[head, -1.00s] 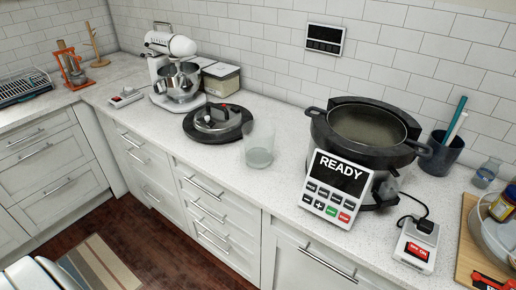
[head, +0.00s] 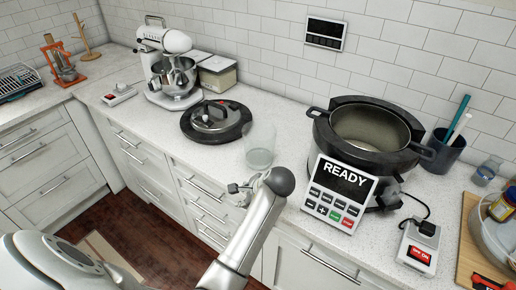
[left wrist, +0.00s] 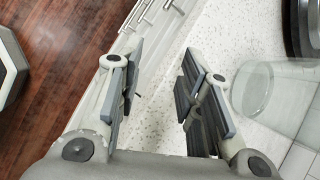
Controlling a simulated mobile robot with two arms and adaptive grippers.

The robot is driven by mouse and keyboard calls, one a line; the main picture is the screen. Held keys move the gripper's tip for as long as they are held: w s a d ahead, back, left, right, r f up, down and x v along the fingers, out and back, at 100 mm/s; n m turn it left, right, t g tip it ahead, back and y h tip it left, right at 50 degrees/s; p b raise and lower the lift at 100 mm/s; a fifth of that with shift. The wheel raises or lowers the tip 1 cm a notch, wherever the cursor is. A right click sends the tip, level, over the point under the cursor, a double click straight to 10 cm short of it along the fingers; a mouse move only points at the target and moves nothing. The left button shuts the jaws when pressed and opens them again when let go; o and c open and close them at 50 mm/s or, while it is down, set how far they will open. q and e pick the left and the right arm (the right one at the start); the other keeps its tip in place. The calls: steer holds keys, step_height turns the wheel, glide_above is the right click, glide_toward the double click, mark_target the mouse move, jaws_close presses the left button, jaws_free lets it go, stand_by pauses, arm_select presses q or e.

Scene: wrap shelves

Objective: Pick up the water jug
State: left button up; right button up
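The water jug (head: 259,150) is a clear, see-through vessel standing upright on the white speckled counter (head: 172,138), left of the cooker, with a greyish lower part. My left gripper (head: 238,188) is at the counter's front edge, nearer than the jug and slightly left of it in the head view; my own arm partly hides it. In the left wrist view the left gripper (left wrist: 160,76) is open and empty. The jug (left wrist: 268,94) is right of its fingers there, outside the gap between them. My right gripper is not in view.
The large black cooker (head: 366,130) with its READY panel (head: 339,194) stands right of the jug. A black round lid (head: 215,121) lies to the jug's left. A stand mixer (head: 172,70) is farther left. Bare counter lies between lid and jug.

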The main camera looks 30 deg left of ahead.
mark_target(245, 169)
arm_select(q)
steer(key=w+r+m+y, duration=0.2)
steer(key=w+r+m, duration=0.3)
steer(key=w+r, duration=0.4)
steer(key=shift+m+g, duration=0.4)
steer(key=p+x, duration=0.1)
steer(key=x, duration=0.4)
steer(key=shift+r, duration=0.1)
steer(key=x, duration=0.1)
steer(key=p+x, duration=0.1)
steer(key=x, duration=0.3)
steer(key=shift+s+f+p, duration=0.2)
steer(key=shift+f+p, duration=0.05)
steer(key=shift+p, duration=0.05)
steer(key=shift+w+a+f, duration=0.1)
steer(key=shift+a+f, duration=0.1)
steer(key=shift+f, duration=0.05)
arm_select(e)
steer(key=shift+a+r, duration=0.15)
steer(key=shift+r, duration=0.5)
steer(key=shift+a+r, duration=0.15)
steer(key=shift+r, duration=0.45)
arm_select(q)
steer(key=shift+d, duration=0.1)
steer(key=shift+c, duration=0.4)
jaws_close()
steer(key=shift+r, duration=0.1)
